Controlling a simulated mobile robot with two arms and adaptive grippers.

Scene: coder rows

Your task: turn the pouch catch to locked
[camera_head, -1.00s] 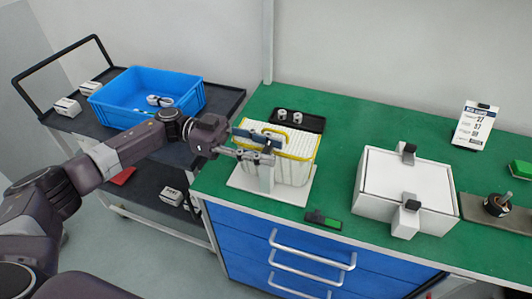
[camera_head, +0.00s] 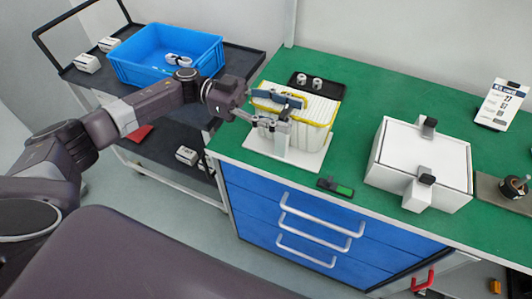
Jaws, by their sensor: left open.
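The white ribbed pouch (camera_head: 318,112) with a yellow rim stands upright on a white base plate (camera_head: 252,142) near the left end of the green bench. A blue-grey bar (camera_head: 280,97) lies across its near left top; I cannot tell whether this is the catch. A pale upright post (camera_head: 282,142) stands at the pouch's front. My left gripper (camera_head: 276,122) reaches in from the left, open, with its fingers at the top of this post. The fingers hide part of the post and rim, and contact is unclear. My right gripper is not in view.
A black tray (camera_head: 330,89) with two small white cylinders lies behind the pouch. A black-and-green piece (camera_head: 336,187) lies by the bench's front edge. A white box (camera_head: 425,160) with clamps stands right. A cart with a blue bin (camera_head: 155,62) stands left.

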